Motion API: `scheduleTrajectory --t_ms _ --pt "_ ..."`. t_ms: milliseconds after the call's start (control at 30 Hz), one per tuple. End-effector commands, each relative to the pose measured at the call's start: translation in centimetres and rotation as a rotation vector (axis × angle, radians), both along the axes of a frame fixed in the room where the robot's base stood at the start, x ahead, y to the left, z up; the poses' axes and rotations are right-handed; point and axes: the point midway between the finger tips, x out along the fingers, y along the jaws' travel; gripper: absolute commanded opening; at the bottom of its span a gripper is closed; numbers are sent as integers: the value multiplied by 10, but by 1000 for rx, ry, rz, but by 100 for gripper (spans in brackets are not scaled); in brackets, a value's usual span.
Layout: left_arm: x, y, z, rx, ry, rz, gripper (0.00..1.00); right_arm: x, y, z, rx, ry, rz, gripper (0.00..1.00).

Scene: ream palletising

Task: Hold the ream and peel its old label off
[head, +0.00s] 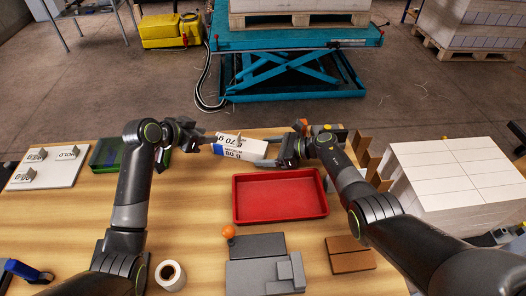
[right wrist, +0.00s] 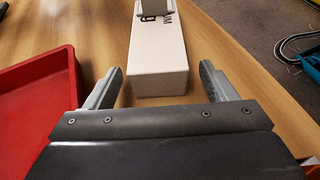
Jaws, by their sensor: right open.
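The ream (head: 243,148) is a long white block with blue and dark print, lying across the far part of the table. A label with a grey tab (right wrist: 155,8) stands on its top in the right wrist view. My left gripper (head: 203,141) is at the ream's left end; whether its fingers close on it is too small to tell. My right gripper (head: 278,153) is at the right end. In the right wrist view it is open (right wrist: 158,86), its fingers apart on either side of the ream's plain white near end (right wrist: 158,82), with gaps showing.
A red tray (head: 238,217) lies just in front of the ream. A white board (head: 40,182) with tabbed labels and a green box (head: 104,156) are at left. A tape roll (head: 171,275), grey device (head: 257,246) and brown boxes (head: 349,262) are nearer. Stacked reams (head: 455,165) stand right.

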Motion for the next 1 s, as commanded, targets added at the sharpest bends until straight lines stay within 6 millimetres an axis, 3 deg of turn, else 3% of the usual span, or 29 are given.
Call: scheduleTrajectory --t_ms 200,600,1000 --pt "0 0 0 0 0 0 36 3 11 -4 0 1 1 78" --pt "0 0 0 0 0 0 36 4 14 -6 -1 0 0 78" --pt "0 0 0 0 0 0 36 4 13 -6 -1 0 0 27"
